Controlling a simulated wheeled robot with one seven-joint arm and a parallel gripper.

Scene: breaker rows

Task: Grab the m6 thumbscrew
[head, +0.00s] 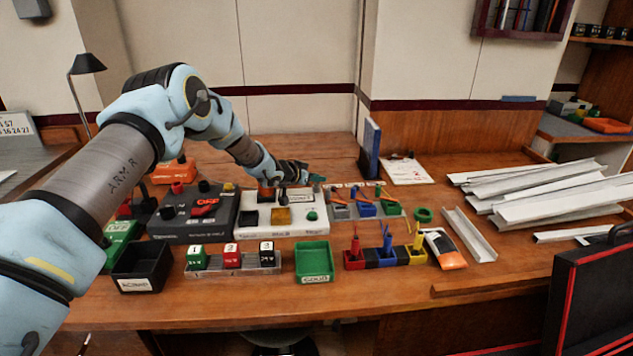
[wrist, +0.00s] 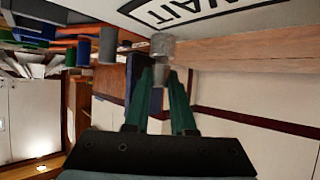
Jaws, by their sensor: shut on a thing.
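The m6 thumbscrew appears to be the small grey metal cylinder (wrist: 163,46) with a knurled-looking head in the wrist view. Its narrower part lies between the green fingertips of my gripper (wrist: 158,88), which are shut on it. The head of the screw sticks out beyond the tips, close to a white surface (wrist: 225,8) with a black-framed "WAIT" label. I cannot tell whether the screw touches that surface. In the head view my gripper (head: 316,178) is at the back of the white panel (head: 290,225), and the screw is too small or hidden to make out there.
A dark grey panel (head: 185,228) stands left of the white one. An upright blue board (head: 371,145) stands right of my gripper. Metal channels (head: 540,190) lie at right.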

